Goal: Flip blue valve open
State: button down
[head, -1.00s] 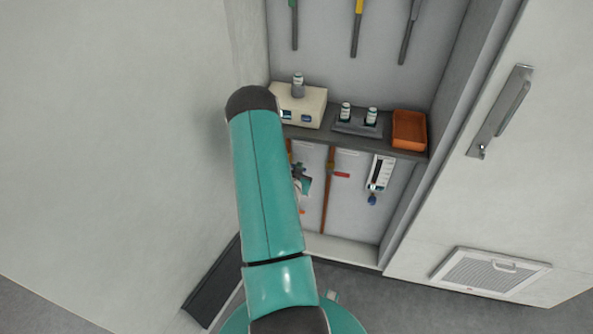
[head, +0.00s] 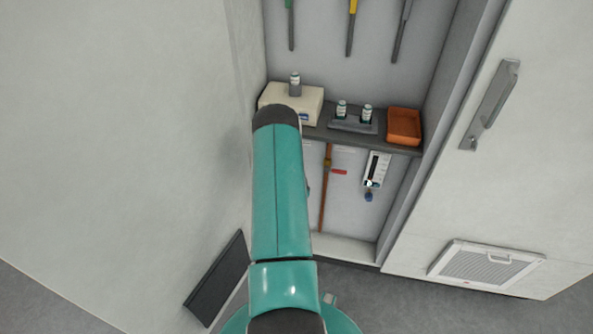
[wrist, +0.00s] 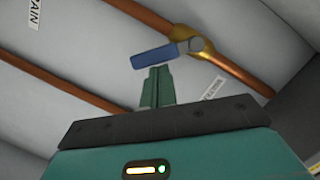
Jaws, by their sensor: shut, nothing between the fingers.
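The blue valve handle (wrist: 153,57) shows in the wrist view, a short lever reaching left from a brass valve body (wrist: 196,45) on a copper pipe (wrist: 240,72). The lever lies at an angle to the pipe. My gripper (wrist: 157,71) is shut and empty, its fingertips just below the lever in the picture. I cannot tell whether they touch it. In the head view, my arm hides the blue valve and nearly all of the gripper.
In the head view, a red valve handle (head: 339,172) sits on another copper pipe (head: 325,200). A flow meter (head: 376,168) hangs to its right. Above is a shelf with a white box (head: 307,97), a vial holder (head: 353,125) and an orange tray (head: 404,126). A wall stands close on the left.

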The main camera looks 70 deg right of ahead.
jog(key=f+m, duration=0.1)
jog(key=m, duration=0.1)
jog(key=w+f+m+t, duration=0.1)
jog(key=m, duration=0.1)
jog(key=w+f+m+h, duration=0.1)
jog(key=m, duration=0.1)
jog(key=shift+w+a, duration=0.2)
jog(key=shift+w+f, duration=0.1)
jog(key=shift+f, duration=0.05)
jog(key=shift+s, duration=0.2)
dwell(0.7)
